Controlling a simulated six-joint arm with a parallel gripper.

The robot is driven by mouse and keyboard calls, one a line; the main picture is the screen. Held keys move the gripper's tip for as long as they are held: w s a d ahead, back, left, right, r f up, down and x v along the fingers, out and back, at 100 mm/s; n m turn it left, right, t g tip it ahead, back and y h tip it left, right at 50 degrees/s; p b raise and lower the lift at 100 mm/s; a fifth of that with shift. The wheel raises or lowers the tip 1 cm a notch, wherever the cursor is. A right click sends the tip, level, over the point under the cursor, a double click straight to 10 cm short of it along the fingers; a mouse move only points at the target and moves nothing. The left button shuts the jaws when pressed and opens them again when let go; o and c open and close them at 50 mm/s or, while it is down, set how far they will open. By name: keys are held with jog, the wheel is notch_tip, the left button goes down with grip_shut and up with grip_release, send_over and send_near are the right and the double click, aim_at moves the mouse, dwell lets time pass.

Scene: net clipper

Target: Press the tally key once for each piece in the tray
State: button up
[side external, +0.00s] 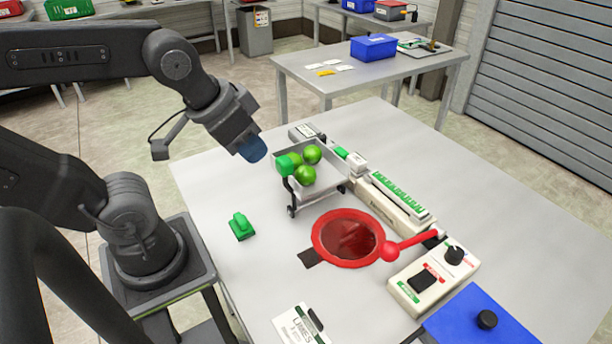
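A grey metal tray (331,190) stands near the middle of the table and holds green limes (305,175). Three limes show; the tray's near wall and a green knob may hide others. The green knob (285,165) sits on a black bent handle at the tray's left side. My gripper (253,149) hangs above and left of the tray, apart from it, with a blue tip pointing down right. Its fingers cannot be made out. I cannot tell for certain which part is the tally key; a small white block (357,160) and a green piece (340,152) are behind the tray.
A long cream device with a green strip (398,192) lies right of the tray. A red ring (347,237), a red-balled lever (388,252) and a control box (433,280) stand in front. A small green object (241,226) sits left. A LIMES clipboard (301,325) lies at the near edge.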

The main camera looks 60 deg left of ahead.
grip_shut()
dwell(1.1)
